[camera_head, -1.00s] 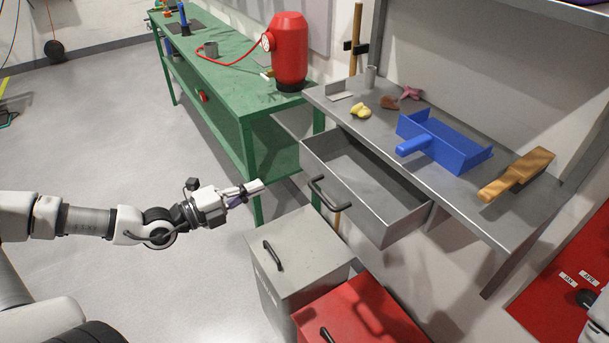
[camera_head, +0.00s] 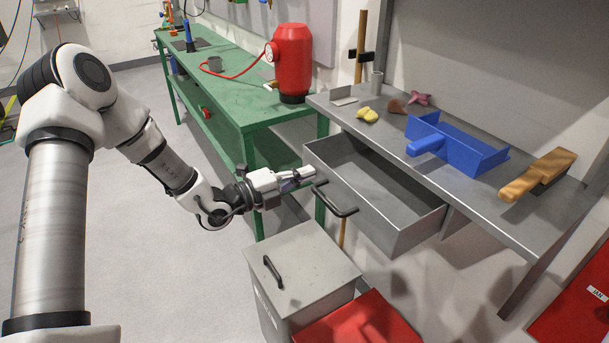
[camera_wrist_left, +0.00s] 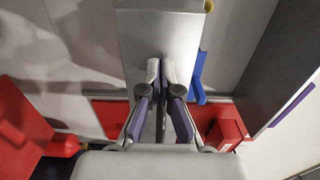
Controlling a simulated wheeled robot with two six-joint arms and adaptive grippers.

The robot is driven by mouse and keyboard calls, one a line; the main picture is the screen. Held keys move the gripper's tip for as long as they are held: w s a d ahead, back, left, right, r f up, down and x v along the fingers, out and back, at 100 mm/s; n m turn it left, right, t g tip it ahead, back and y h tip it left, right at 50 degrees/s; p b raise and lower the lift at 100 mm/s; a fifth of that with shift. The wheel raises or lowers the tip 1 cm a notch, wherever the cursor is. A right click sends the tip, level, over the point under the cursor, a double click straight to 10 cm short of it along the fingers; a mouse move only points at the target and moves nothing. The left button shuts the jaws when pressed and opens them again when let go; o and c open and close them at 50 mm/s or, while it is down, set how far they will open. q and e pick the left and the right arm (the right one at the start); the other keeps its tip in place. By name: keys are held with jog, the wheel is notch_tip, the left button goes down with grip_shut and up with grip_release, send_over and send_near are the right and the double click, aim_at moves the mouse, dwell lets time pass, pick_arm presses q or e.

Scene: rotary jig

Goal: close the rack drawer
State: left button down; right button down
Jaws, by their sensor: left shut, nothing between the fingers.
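The rack drawer (camera_head: 373,226) is a grey metal box pulled well out from under the grey rack top, empty inside. Its dark bar handle (camera_head: 340,211) sticks out from the front panel. My left gripper (camera_head: 312,173) is shut and empty, with its tips in front of the drawer's front near its left end, just above the handle's left end. I cannot tell whether they touch. In the left wrist view the closed fingers (camera_wrist_left: 162,75) point at a plain grey metal surface. My right gripper is not in view.
A grey bin (camera_head: 305,258) and a red bin (camera_head: 360,322) stand below the drawer. A green bench (camera_head: 245,108) with a red tank (camera_head: 292,60) is behind my left gripper. The rack top (camera_head: 395,125) carries a blue dustpan (camera_head: 455,148) and a wooden-handled brush (camera_head: 538,174).

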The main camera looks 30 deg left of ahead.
pick_arm(q)
jog(key=shift+w, duration=0.1)
jog(key=b, duration=0.5)
send_near(348, 170)
jog(key=w+d+r, duration=0.1)
jog(key=w+r, duration=0.2)
jog(key=shift+d, duration=0.4)
jog(key=b+x, duration=0.2)
jog(key=x, duration=0.4)
jog(key=shift+w+d+r, duration=0.15)
jog(key=shift+w, duration=0.05)
jog(key=shift+w+r, duration=0.1)
jog(key=shift+r, duration=0.3)
